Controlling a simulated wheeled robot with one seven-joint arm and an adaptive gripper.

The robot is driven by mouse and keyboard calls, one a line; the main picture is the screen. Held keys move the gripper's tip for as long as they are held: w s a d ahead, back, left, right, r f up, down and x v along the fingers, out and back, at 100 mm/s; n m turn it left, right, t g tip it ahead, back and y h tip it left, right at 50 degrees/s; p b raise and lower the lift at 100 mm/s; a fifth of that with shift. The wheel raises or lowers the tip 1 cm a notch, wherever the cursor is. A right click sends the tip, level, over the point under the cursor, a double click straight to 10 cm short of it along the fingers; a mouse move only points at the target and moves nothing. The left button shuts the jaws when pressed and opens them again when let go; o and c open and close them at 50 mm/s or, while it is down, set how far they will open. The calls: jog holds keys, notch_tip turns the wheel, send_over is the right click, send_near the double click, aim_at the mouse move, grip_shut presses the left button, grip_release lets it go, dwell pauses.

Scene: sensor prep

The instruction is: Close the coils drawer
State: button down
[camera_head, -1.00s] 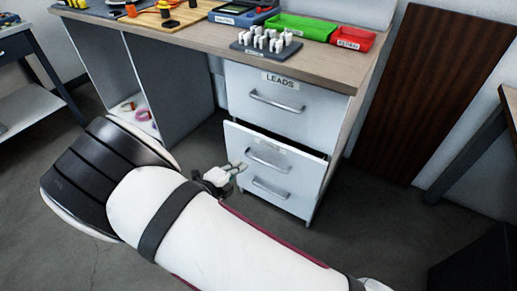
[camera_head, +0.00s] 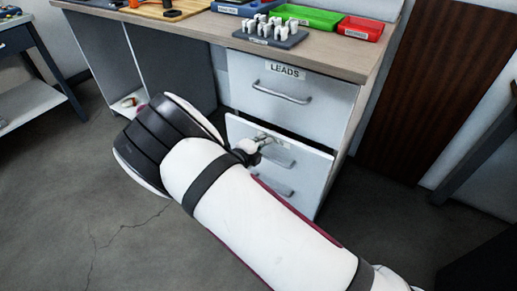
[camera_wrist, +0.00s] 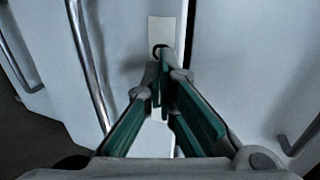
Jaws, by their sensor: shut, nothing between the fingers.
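The coils drawer (camera_head: 307,158) is the grey-white drawer below the one marked LEADS. It stands part way out, with a dark gap along its top edge. Its label is mostly covered by my gripper (camera_head: 262,141). In the wrist view, the drawer front (camera_wrist: 125,45) has a bar handle (camera_wrist: 88,65) on the left and a pale label (camera_wrist: 163,30) near its edge. My gripper (camera_wrist: 163,75) is shut and empty, its tips at the label. I cannot tell whether they touch the front.
The LEADS drawer (camera_head: 290,85) above looks shut. Another drawer handle (camera_head: 270,187) shows below. The worktop (camera_head: 215,35) carries a grey rack (camera_head: 270,36), a green bin (camera_head: 305,16) and a red bin (camera_head: 360,28). Open floor (camera_head: 60,190) lies to the left.

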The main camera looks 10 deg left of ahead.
aim_at(269, 135)
jog(key=shift+w+d, duration=0.1)
jog(key=shift+w, duration=0.1)
jog(key=w, duration=0.1)
jog(key=w+d, duration=0.1)
jog(key=w, duration=0.1)
jog(key=w+d+p, duration=0.1)
jog(key=shift+w, duration=0.25)
jog(key=shift+s, duration=0.1)
jog(key=shift+s+a, duration=0.2)
jog(key=shift+s, duration=0.15)
jog(key=p+v, duration=0.4)
jog(key=v, duration=0.9)
jog(key=shift+f, duration=0.4)
